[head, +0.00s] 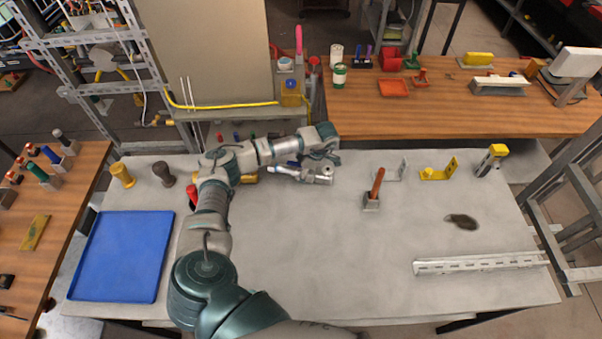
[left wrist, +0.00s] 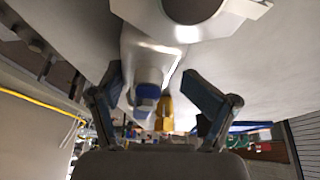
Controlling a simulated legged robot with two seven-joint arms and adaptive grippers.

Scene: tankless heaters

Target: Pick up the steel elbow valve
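The steel elbow valve (head: 318,175) lies on the grey table near its back edge, just in front of my left gripper (head: 322,155). It is silver with a blue part. In the left wrist view the valve (left wrist: 150,55) fills the top middle, with its blue end toward the camera. My left gripper's fingers (left wrist: 155,95) are spread apart on either side of the valve's narrow part. The gripper looks open; whether a finger touches the valve cannot be told. My right gripper is not in view.
A blue tray (head: 122,256) is at left. A red-handled tool (head: 375,186), a yellow bracket (head: 439,170) and a metal rail (head: 480,264) are at right. The table's middle front is clear.

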